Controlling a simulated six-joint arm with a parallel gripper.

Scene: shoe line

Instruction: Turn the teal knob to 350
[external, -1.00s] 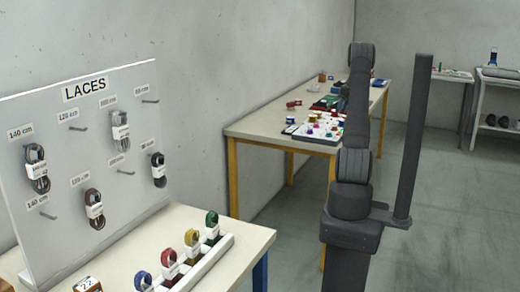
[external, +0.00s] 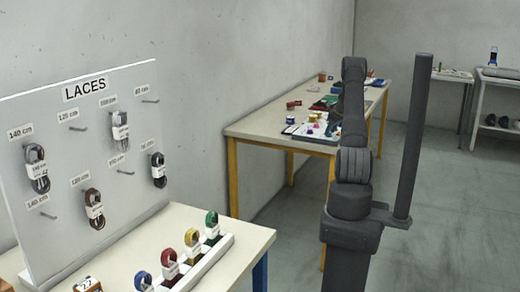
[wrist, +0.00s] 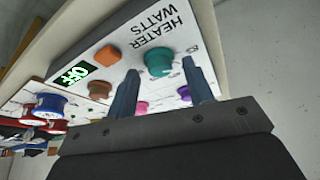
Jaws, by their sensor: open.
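The teal knob (wrist: 159,61) sits on a white control panel (wrist: 118,28) in the wrist view, below the printed words HEATER WATTS. A small display (wrist: 74,74) on the panel reads OFF in green. My gripper (wrist: 160,82) is open and empty, its two fingers pointing at the panel. In that view the teal knob appears between and just beyond the fingertips, with no contact visible. In the external view my arm hides the gripper and the teal knob.
Beside the teal knob are an orange button (wrist: 107,54), a brown knob (wrist: 100,89), and pink and purple knobs partly behind my fingers. Red and blue spools (wrist: 50,105) stand at the left. In the external view, a lace board (external: 85,130) stands at the left.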

